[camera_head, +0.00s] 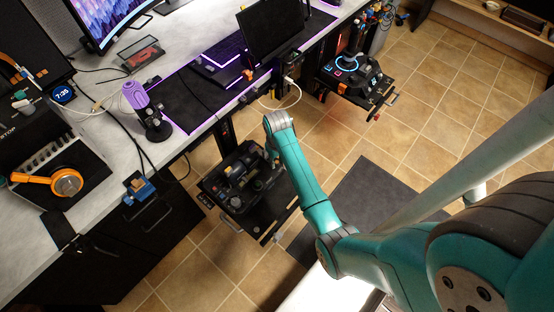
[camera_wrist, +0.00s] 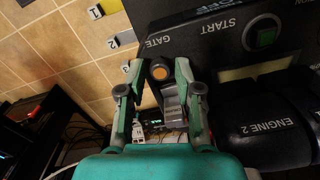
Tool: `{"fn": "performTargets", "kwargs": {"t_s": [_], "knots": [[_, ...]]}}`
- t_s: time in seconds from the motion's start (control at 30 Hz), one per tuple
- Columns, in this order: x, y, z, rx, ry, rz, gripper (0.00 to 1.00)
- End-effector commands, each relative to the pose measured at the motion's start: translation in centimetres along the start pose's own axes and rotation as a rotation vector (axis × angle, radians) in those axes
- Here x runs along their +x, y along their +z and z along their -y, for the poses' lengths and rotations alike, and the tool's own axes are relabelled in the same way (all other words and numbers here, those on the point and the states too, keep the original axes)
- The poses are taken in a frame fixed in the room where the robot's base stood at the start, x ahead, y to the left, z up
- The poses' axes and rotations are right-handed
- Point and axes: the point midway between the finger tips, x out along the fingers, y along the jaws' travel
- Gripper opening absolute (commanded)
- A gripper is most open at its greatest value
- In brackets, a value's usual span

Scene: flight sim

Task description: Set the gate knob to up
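In the wrist view, the gate knob (camera_wrist: 160,72) is a dark knob with an orange round centre, just below the white word GATE on a black panel (camera_wrist: 195,45). My gripper (camera_wrist: 157,72) has its two fingers spread, one on each side of the knob. A gap shows between the left finger and the knob; the right finger is close to it, and contact cannot be told. In the head view, the black control unit (camera_head: 238,190) is mounted beside the desk, with my teal arm reaching over its right side. My fingers and the knob cannot be made out there.
Small tabs numbered 1, 2 and 3 (camera_wrist: 112,42) are at upper left. A joystick unit (camera_head: 350,72) stands farther back; tiled floor is open at right.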

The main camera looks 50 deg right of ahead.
Motion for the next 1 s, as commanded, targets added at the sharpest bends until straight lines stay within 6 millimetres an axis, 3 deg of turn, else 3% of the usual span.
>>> {"fn": "performTargets", "kwargs": {"t_s": [0.03,0.1,0.73,0.77,0.87,1.0], "knots": [[0.0,0.0,0.0,0.000,0.000,0.000,0.15],[0.0,0.0,0.0,0.000,0.000,0.000,0.00],[-1.9,0.0,0.0,0.000,0.000,-0.001,0.00],[-1.9,0.0,0.0,0.000,0.000,-0.001,0.23],[-1.9,0.0,0.0,0.000,0.000,-0.001,0.47],[-1.9,0.0,0.0,0.000,0.000,0.000,0.47]]}}
